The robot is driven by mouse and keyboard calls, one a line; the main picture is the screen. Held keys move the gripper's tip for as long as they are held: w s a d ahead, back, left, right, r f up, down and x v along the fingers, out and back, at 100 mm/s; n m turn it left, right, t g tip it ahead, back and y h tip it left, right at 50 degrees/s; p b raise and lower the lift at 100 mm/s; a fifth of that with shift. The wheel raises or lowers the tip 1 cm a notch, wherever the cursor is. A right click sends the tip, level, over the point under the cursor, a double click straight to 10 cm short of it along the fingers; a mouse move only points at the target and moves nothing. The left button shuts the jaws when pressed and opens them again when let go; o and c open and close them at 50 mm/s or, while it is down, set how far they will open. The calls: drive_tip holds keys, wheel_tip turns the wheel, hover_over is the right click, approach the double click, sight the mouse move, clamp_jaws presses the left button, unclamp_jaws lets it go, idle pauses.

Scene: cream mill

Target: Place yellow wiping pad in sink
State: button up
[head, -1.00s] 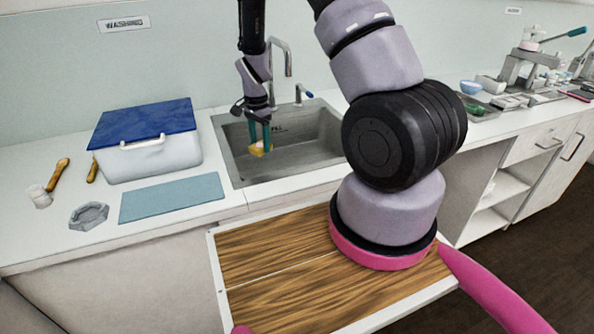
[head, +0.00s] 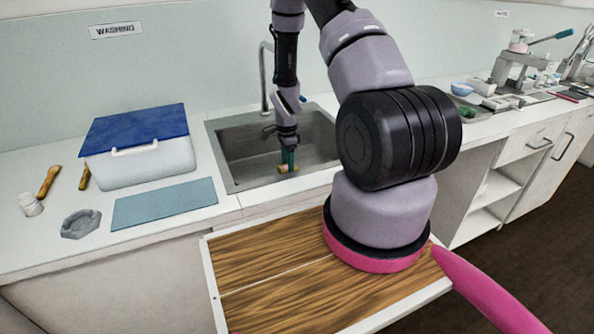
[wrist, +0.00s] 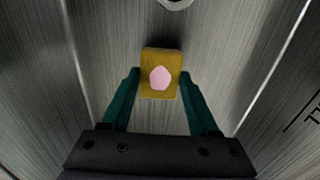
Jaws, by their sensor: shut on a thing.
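The yellow wiping pad (wrist: 148,56) has a pale pink spot on its face in the wrist view. My gripper (wrist: 158,82) is shut on it, with a green finger on each side. In the head view my gripper (head: 288,163) points down into the steel sink (head: 241,176), and the pad (head: 284,169) shows small at its fingertips. The pad is inside the sink's outline, low in the basin. I cannot tell whether it touches the bottom. The drain (wrist: 174,3) shows at the top edge of the wrist view.
A tap (head: 264,80) stands behind the sink. To the left are a white box with a blue lid (head: 140,140), a blue-grey mat (head: 165,204), a grey dish (head: 81,224) and a white jar (head: 31,205). A blue bowl (head: 462,89) sits farther right.

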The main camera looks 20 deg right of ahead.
sight(297, 169)
drive_tip(key=d, duration=0.3)
drive_tip(key=shift+d, duration=0.3)
drive_tip(key=shift+f, duration=1.75)
drive_tip(key=shift+f, duration=0.15)
drive_tip(key=o, duration=1.3)
wheel_tip(297, 169, up, 8)
drive_tip(key=shift+f, duration=0.1)
